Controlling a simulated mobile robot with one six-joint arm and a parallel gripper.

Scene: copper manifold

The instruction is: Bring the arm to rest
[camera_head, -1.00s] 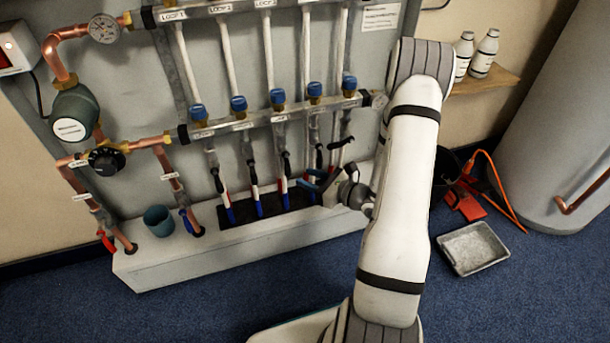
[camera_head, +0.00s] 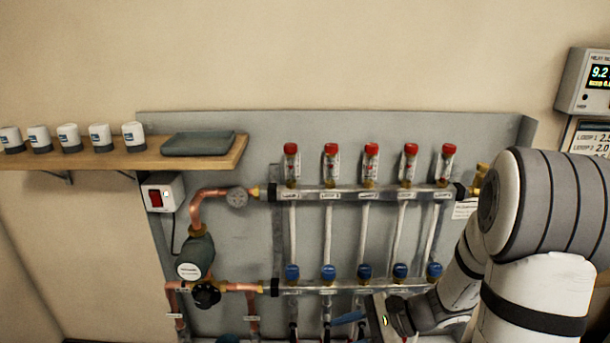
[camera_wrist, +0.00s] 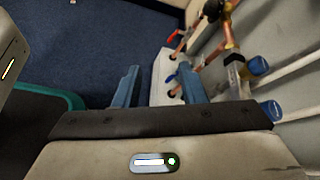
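My white and grey arm (camera_head: 530,230) fills the lower right of the head view, in front of the manifold's right end. My gripper shows only partly there, near the lower edge below the lower manifold bar. In the wrist view my gripper (camera_wrist: 159,76) points its two blue fingers forward, spread apart with nothing between them. The lower manifold bar and blue caps (camera_wrist: 270,112) are close to the right of the fingers. The lower copper pipes and a white ledge lie beyond them.
The manifold (camera_head: 365,193) with red-topped flow meters stands on a grey back board. A wooden shelf (camera_head: 100,160) at left carries several white actuators and a grey tray (camera_head: 198,144). A display unit (camera_head: 590,80) hangs at right. Blue floor (camera_wrist: 75,45) is open at left in the wrist view.

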